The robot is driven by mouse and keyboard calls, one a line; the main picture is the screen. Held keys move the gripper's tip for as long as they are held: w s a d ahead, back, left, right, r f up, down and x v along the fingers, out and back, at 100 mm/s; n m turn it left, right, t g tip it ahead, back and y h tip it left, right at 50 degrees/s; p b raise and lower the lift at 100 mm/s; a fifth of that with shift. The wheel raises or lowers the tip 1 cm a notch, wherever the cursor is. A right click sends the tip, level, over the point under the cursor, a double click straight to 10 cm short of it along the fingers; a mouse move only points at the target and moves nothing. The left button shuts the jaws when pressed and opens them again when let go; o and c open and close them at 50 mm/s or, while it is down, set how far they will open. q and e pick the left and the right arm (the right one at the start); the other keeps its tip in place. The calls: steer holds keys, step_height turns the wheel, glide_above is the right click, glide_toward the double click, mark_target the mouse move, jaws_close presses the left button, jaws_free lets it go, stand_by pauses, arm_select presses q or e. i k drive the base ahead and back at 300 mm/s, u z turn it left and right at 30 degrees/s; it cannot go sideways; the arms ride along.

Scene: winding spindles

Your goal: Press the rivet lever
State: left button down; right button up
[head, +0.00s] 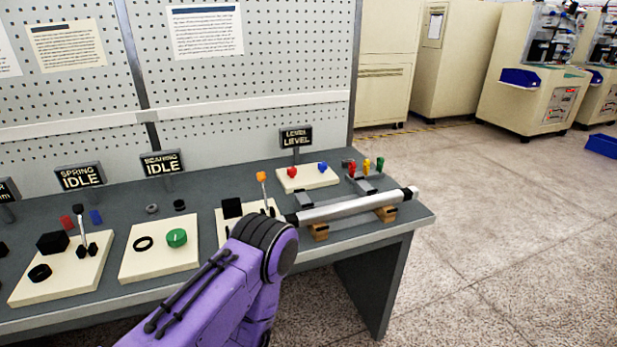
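No label in view reads rivet. A lever with an orange knob (262,177) stands upright on a cream plate (222,226) beside a black block (232,208); my purple arm hides part of this plate. Another lever, with a dark knob (78,210), stands on the left cream plate (85,276) under the sign "SPRING IDLE" (80,177). I cannot tell from labels which is the rivet lever. One purple arm of mine reaches up from the bottom to a black joint in front of the bench. Neither gripper shows.
A silver roller (350,206) lies on wooden blocks at the bench's right end. A plate with red and blue knobs (307,178) sits behind it, under "LEVEL" (296,139). A green button (177,238) is left of my arm. Pegboard backs the bench; open floor lies right.

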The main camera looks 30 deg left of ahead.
mark_target(261, 176)
steer(key=z, duration=1)
steer(key=k, duration=1.1)
steer(key=u, duration=1.6)
steer(key=i, duration=0.5)
steer(key=z, duration=0.1)
